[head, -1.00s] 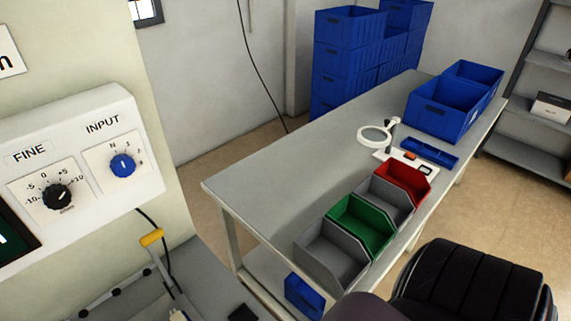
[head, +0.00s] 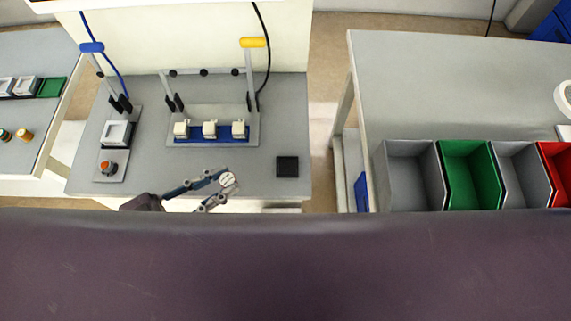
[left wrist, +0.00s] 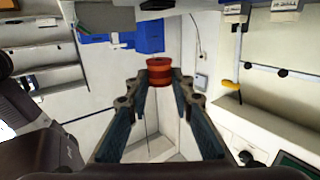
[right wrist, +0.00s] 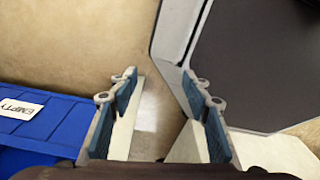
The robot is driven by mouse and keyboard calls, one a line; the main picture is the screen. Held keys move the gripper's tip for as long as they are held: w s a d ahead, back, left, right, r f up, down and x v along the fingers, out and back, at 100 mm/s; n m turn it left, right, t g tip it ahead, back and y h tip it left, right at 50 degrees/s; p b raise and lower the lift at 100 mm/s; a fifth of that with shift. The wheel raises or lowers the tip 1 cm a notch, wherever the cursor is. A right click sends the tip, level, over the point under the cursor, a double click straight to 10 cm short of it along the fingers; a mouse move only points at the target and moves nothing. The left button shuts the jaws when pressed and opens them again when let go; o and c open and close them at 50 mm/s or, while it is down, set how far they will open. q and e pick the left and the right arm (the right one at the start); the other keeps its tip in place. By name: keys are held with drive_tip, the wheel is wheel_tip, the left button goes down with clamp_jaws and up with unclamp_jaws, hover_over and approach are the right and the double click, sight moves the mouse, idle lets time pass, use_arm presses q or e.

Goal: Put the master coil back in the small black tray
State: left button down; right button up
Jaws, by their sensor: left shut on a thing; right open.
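My left gripper (head: 221,191) is shut on the master coil, whose pale round end (head: 228,180) shows between the fingertips in the head view. In the left wrist view the coil (left wrist: 158,72) is a red-orange spool with wide flanges, held at the tips of the left gripper (left wrist: 160,88). The small black tray (head: 287,166) lies on the grey bench, right of and slightly beyond the coil, and looks empty. My right gripper (right wrist: 160,76) is open and empty in the right wrist view, and is not in the head view.
A fixture (head: 212,142) with several white blocks and a yellow-handled lever stands behind the gripper. A smaller blue-handled station (head: 112,150) with an orange coil is at left. Open bins (head: 415,175) stand on the right table. Bench around the tray is clear.

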use_arm(q)
hover_over(282, 171)
drive_tip(key=v, duration=0.4)
drive_tip(key=f, duration=0.5)
drive_tip(key=shift+w+d+f, duration=0.15)
drive_tip(key=shift+w, duration=0.1)
drive_tip(key=shift+w+d+f, duration=0.45)
drive_tip(key=shift+d+f, duration=0.25)
drive_tip(key=shift+d, duration=0.1)
drive_tip(key=shift+w+d+f, duration=0.5)
drive_tip(key=shift+d+f, duration=0.15)
drive_tip(key=shift+d, duration=0.15)
use_arm(e)
drive_tip(key=shift+d+f, duration=0.2)
drive_tip(key=shift+d, duration=0.2)
use_arm(q)
drive_tip(key=shift+a+f, duration=0.1)
drive_tip(key=c, duration=2)
unclamp_jaws()
drive_tip(key=o, duration=0.3)
use_arm(e)
drive_tip(key=shift+d, duration=0.35)
